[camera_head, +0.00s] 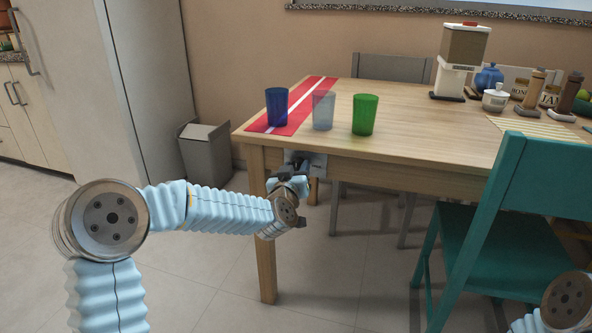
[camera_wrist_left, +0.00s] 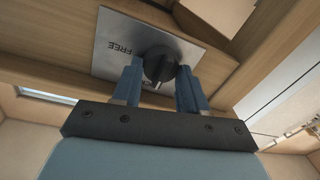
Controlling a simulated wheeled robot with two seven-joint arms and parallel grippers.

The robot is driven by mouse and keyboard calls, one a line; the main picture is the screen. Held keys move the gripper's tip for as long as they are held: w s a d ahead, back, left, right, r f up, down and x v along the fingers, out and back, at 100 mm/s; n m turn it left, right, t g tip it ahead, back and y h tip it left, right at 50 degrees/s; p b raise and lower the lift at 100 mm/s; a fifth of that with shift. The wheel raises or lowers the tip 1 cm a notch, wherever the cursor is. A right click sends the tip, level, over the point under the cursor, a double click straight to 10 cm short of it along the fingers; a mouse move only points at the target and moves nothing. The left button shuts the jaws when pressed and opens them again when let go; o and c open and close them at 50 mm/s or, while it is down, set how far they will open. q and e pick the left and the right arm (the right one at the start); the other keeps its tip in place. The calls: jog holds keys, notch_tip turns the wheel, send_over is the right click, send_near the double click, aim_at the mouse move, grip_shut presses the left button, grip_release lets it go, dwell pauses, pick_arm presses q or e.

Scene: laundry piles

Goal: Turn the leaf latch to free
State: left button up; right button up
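The leaf latch is a black knob (camera_wrist_left: 160,66) on a grey metal plate (camera_wrist_left: 112,40) fixed under the table's edge. The word FREE is on the plate, left of the knob in the left wrist view; other lettering below the knob is mostly hidden. The plate also shows in the head view (camera_head: 318,160), under the tabletop. My left gripper (camera_wrist_left: 160,80) has its two blue fingers on either side of the knob, very close to it. I cannot tell whether they press on it. My right gripper is out of view.
The wooden table (camera_head: 420,150) carries a blue cup (camera_head: 277,107), a clear cup (camera_head: 323,110) and a green cup (camera_head: 364,114) near the latch. A teal chair (camera_head: 505,220) stands at the right.

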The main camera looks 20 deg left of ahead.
pick_arm(q)
jog(key=c, duration=0.3)
jog(key=shift+c, duration=0.2)
jog(key=m+b, duration=0.1)
jog(key=m, duration=0.2)
jog(key=shift+d+f+m+b, duration=0.1)
jog(key=shift+f+m+b, duration=0.05)
jog(key=shift+m+b, duration=0.2)
jog(key=m+b, duration=0.1)
jog(key=m, duration=0.4)
jog(key=shift+t, duration=0.3)
jog(key=shift+f+m+h+b, duration=0.1)
jog(key=shift+m+h+b, duration=0.35)
jog(key=shift+m, duration=2.15)
jog(key=shift+f+m+h+b, duration=0.1)
jog(key=shift+m+h+b, duration=0.3)
jog(key=shift+m, duration=2.15)
